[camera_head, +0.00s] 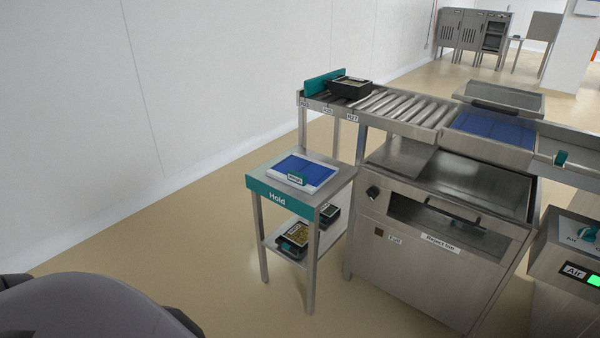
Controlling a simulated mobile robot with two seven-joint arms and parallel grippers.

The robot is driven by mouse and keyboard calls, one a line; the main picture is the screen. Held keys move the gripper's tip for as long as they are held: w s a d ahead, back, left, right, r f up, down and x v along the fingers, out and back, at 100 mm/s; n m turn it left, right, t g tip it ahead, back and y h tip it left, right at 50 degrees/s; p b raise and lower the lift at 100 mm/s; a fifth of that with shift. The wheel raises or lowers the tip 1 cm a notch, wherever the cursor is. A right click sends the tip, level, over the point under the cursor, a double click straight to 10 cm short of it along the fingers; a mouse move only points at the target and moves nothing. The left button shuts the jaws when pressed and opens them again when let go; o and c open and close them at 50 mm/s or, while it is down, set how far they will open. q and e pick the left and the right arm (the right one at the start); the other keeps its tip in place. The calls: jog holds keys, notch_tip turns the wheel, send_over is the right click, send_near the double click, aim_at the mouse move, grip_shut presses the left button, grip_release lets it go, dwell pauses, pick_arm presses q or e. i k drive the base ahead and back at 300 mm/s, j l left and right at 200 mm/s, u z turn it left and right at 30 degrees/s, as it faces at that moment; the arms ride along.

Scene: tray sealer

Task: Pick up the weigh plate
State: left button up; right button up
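The weigh plate (310,168) appears to be the flat blue square on a low white base, with a small teal label that seems to read "Weigh". It lies on top of the small steel table (268,170) marked "Hold". Neither of my grippers shows in the view, and nothing touches the plate.
A roller conveyor (395,105) with a black tray (350,87) stands behind the table. Filled trays (293,238) sit on the table's lower shelf. The floor (200,265) in front and left is clear.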

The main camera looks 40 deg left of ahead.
aim_at(308, 174)
jog(key=j+z, duration=0.15)
jog(key=z, duration=0.8)
jog(key=j+z, duration=0.3)
jog(key=k+j+z, duration=0.1)
jog(key=j+z, duration=0.15)
jog(key=j, duration=0.15)
jog(key=k+j+z, duration=0.2)
jog(key=j, duration=0.15)
jog(key=k+j+z, duration=0.2)
jog(key=j, duration=0.2)
jog(key=k+j+z, duration=0.15)
jog(key=j, duration=0.3)
jog(key=k+j+z, duration=0.1)
jog(key=k+j, duration=0.2)
jog(key=j, duration=0.15)
jog(key=k+j+z, duration=0.15)
jog(key=j, duration=0.25)
jog(key=k+j, duration=1.05)
jog(key=j, duration=0.2)
jog(key=z, duration=0.05)
